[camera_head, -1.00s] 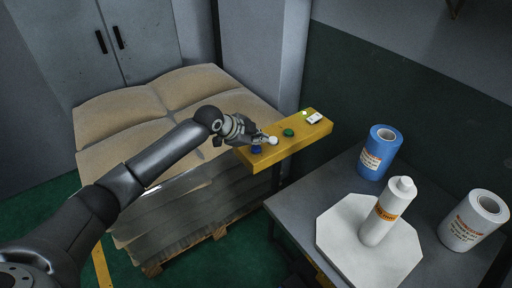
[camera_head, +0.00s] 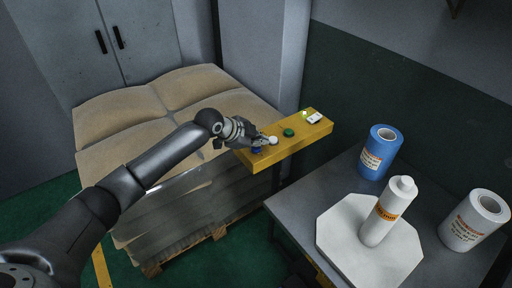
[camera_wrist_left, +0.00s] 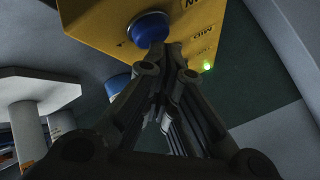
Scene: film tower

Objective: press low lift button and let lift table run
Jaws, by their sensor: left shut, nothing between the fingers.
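A yellow control box (camera_head: 284,154) carries a blue button (camera_head: 257,150) at its left end, then a white button (camera_head: 273,140) and a green button (camera_head: 289,132). My left gripper (camera_head: 264,141) is shut and empty, its fingertips over the blue button and partly covering it. In the left wrist view the closed fingertips (camera_wrist_left: 172,47) are right at the edge of the blue button (camera_wrist_left: 149,27); I cannot tell whether they touch or press it. A label reading MID shows on the box there. My right gripper is not in view.
A green light (camera_head: 304,113) glows near a white switch (camera_head: 314,118) on the box. A grey table (camera_head: 292,208) holds a white octagonal plate (camera_head: 345,265) with a white bottle (camera_head: 388,212), plus blue (camera_head: 381,151) and white (camera_head: 474,219) rolls. Stacked sacks (camera_head: 125,115) stand behind my left arm.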

